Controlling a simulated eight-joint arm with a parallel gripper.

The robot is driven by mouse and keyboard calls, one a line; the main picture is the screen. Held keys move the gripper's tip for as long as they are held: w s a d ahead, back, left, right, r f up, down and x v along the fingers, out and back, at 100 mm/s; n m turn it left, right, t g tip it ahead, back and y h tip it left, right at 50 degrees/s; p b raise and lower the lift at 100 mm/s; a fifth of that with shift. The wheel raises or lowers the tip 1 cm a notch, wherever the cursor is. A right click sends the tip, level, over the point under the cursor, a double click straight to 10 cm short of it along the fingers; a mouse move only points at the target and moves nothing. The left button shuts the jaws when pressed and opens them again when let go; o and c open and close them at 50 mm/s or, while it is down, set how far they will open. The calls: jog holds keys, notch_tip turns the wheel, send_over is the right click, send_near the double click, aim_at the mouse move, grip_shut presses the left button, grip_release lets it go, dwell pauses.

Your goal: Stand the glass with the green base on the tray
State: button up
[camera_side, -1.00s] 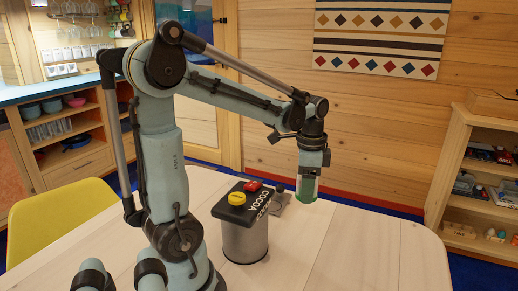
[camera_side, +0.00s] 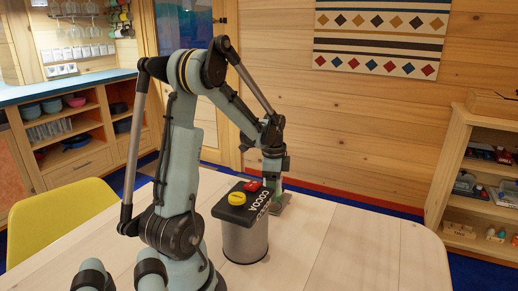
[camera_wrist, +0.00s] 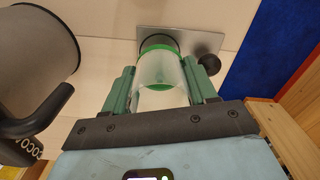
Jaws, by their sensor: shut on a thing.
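The glass with the green base (camera_wrist: 162,72) is clear-walled and sits between the two green fingers of my gripper (camera_wrist: 158,82) in the wrist view. My gripper is shut on it. The tray (camera_wrist: 205,42) is a flat grey metal plate with a dark round spot behind the green base and a dark ball knob (camera_wrist: 210,64) to the right. In the side view my gripper (camera_side: 275,182) is over the tray (camera_side: 284,201), behind the cocoa machine, and hides most of the glass. I cannot tell whether the base touches the tray.
The grey cocoa machine (camera_side: 245,238), with a black top and a yellow and a red button, stands close in front of the tray. It also shows at left in the wrist view (camera_wrist: 35,45). The pale table (camera_side: 345,245) is clear to the right.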

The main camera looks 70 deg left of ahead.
jog(key=shift+f, duration=1.65)
jog(key=shift+f, duration=0.15)
jog(key=o, duration=0.8)
notch_tip(320, 180, up, 12)
jog(key=shift+d+r, duration=0.1)
jog(key=w+d+n+t, duration=0.1)
jog(key=d+n+t, duration=0.4)
jog(key=d, duration=2)
jog(key=shift+w+d+r+n+t, duration=0.25)
jog(key=shift+d+n+t, duration=0.1)
jog(key=shift+t, duration=0.75)
